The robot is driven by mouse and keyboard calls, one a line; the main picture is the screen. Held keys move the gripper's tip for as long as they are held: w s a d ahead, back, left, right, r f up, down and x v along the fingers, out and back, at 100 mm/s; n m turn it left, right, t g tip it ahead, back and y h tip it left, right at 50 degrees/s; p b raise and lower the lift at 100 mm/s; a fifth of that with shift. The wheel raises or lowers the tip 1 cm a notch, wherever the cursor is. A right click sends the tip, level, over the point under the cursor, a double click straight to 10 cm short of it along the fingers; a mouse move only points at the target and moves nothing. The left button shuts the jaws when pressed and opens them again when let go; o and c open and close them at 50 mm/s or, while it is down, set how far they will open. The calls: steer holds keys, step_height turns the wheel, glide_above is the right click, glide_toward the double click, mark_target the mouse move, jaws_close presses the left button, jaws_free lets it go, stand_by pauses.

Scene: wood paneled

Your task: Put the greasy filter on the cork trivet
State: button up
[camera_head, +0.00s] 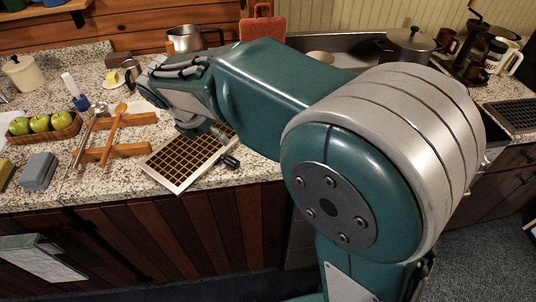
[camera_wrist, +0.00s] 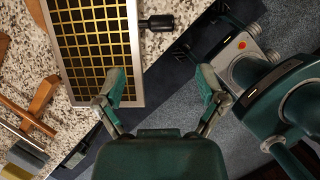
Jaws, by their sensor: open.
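The greasy filter is a pale-framed panel with a yellow-brown mesh (camera_head: 183,160), lying at the counter's front edge. A short black knob or handle juts from its right side. In the wrist view the filter (camera_wrist: 92,40) fills the upper left, with the black handle (camera_wrist: 157,22) at its edge. My gripper (camera_wrist: 160,85) is open and empty. Its left fingertip overlaps the filter's near edge in the picture; the right one is over the floor. In the head view my arm hides most of the gripper. I cannot pick out the cork trivet in either view.
Left of the filter are a wooden rack with a wooden spoon (camera_head: 113,133), a grey block (camera_head: 38,171) and a basket of green apples (camera_head: 42,123). A metal jug (camera_head: 185,38) and a red board (camera_head: 262,27) stand behind. A lidded pot (camera_head: 410,45) is at right.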

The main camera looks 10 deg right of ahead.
steer(key=s+d+r+m+t+y, duration=0.1)
steer(key=s+d+m, duration=0.8)
steer(key=m, duration=0.4)
steer(key=s+d+r+m+t+y, duration=0.1)
steer(key=s+d+r+m+y, duration=0.1)
steer(key=s+d+m, duration=0.6)
steer(key=shift+s+d+m, duration=0.4)
steer(key=shift+s+m, duration=1.3)
steer(key=shift+m, duration=1.3)
steer(key=shift+r, duration=0.1)
